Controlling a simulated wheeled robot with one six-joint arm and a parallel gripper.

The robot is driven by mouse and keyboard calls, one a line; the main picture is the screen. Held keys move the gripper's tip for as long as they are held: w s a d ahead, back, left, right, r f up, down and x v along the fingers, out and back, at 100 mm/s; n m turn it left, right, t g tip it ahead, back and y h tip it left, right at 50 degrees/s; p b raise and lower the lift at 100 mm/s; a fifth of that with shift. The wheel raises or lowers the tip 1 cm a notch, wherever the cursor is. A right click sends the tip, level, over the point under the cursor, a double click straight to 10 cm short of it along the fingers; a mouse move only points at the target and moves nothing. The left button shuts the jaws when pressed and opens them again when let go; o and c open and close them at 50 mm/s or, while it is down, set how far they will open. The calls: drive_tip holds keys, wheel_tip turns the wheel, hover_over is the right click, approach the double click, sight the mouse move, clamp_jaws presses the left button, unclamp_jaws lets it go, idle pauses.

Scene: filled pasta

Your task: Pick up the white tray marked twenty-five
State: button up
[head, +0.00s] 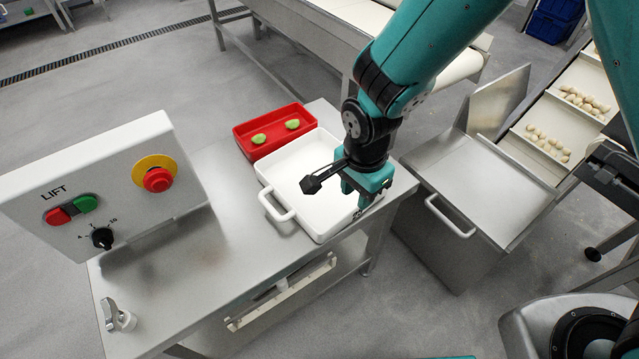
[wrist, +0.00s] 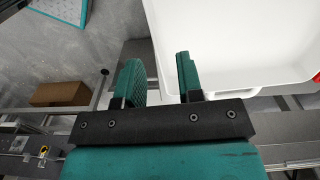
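The white tray (head: 300,170) is a rectangular pan on the steel table, with a loop handle (head: 277,208) at its near left side. It looks empty, and no number is readable on it. My gripper (head: 366,197) is at the tray's right end and hides part of that side. In the wrist view, the two teal fingers of my gripper (wrist: 160,80) are apart. The tray's white wall (wrist: 165,65) shows between and behind them. One finger appears outside the rim and the other over the tray. I cannot tell whether they touch it.
A red tray (head: 268,143) with two green pieces stands just behind the white one. A lift control box (head: 105,195) rises at the left of the table (head: 195,285). A steel bin (head: 480,190) and a conveyor with pale pasta (head: 565,125) are at right.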

sight(356, 218)
wheel_tip(356, 218, down, 6)
drive_tip(key=shift+s+d+b, duration=0.15)
drive_tip(key=shift+b, duration=0.5)
clamp_jaws()
